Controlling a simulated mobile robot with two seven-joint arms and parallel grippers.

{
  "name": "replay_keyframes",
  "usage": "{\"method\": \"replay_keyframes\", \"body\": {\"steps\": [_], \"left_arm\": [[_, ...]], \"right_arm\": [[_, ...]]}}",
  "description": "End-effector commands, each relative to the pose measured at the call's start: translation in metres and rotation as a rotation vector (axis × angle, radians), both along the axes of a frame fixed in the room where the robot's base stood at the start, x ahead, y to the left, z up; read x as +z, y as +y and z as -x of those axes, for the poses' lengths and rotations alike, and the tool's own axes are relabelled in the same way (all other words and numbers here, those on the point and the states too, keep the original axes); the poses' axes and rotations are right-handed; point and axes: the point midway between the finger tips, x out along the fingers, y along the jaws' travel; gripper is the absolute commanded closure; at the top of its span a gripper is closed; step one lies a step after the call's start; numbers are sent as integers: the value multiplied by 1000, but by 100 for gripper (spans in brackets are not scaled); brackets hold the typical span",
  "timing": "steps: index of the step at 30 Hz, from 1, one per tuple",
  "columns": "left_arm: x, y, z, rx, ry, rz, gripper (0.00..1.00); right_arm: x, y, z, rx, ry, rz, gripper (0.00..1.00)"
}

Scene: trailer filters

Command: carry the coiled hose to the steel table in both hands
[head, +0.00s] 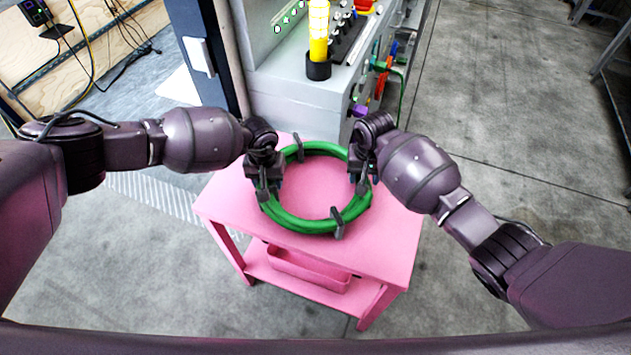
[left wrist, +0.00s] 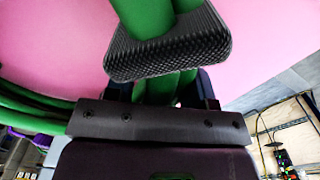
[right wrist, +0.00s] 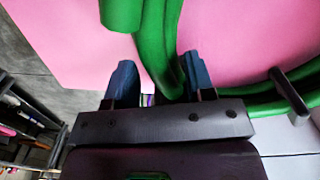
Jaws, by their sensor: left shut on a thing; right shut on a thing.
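The coiled green hose (head: 303,222), bound with several dark clips, is at the pink table in the head view; I cannot tell whether it rests on the top or is just above it. My left gripper (head: 267,186) is shut on the left side of the coil. My right gripper (head: 360,180) is shut on its right side. In the left wrist view the hose (left wrist: 148,18) passes through a dark ribbed clip close to the jaws. In the right wrist view the hose (right wrist: 155,45) runs down between the blue-grey fingers (right wrist: 156,85). The steel table is not clearly identifiable.
The pink table (head: 385,245) has a lower shelf with a pink tray (head: 308,268). A grey cabinet (head: 300,95) with a yellow signal light (head: 318,30) stands just behind it. Open concrete floor (head: 500,110) lies to the right. Metal frame legs (head: 612,65) show at the far upper right.

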Motion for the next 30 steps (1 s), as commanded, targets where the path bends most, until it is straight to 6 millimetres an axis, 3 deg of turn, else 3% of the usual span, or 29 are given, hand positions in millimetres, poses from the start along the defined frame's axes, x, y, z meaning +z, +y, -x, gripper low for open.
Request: {"method": "replay_keyframes", "body": {"steps": [1,6,7,20,30], "left_arm": [[0,0,0,0,0,0,73],[0,0,0,0,0,0,99],[0,0,0,0,0,0,100],[5,0,-2,0,-4,0,100],[32,0,-6,1,-21,0,100]], "right_arm": [[0,0,0,0,0,0,73],[0,0,0,0,0,0,99],[0,0,0,0,0,0,100],[5,0,-1,0,-5,-1,100],[32,0,-5,0,-21,0,100]]}}
